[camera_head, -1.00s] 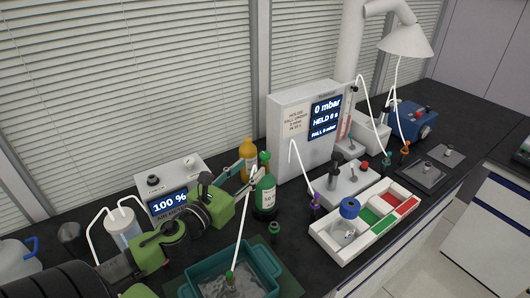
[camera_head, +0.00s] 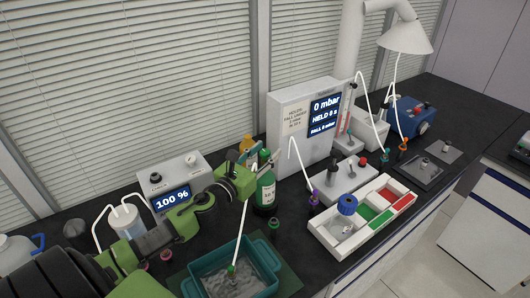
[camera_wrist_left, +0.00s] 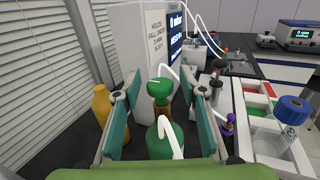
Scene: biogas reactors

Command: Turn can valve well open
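The green can (camera_head: 265,190) stands upright on the black bench, with a green valve knob (camera_head: 264,157) on top. In the left wrist view the can (camera_wrist_left: 165,140) is low in the middle. Its round green knob (camera_wrist_left: 160,88) sits above a brass-coloured neck (camera_wrist_left: 161,105). My left gripper (camera_head: 252,162) is at the can's upper left side in the head view. In the left wrist view its two teal-padded fingers (camera_wrist_left: 160,84) are wide apart, one on each side of the knob in the picture. Neither finger visibly touches it. My right gripper is not in view.
An orange bottle (camera_wrist_left: 101,104) stands close by the left finger. The white pressure box (camera_head: 300,130) is behind the can, showing 0 mbar. A teal water tub (camera_head: 190,286) is in front. A white hose crosses near the gripper. The meter box (camera_head: 172,182) shows 100 %.

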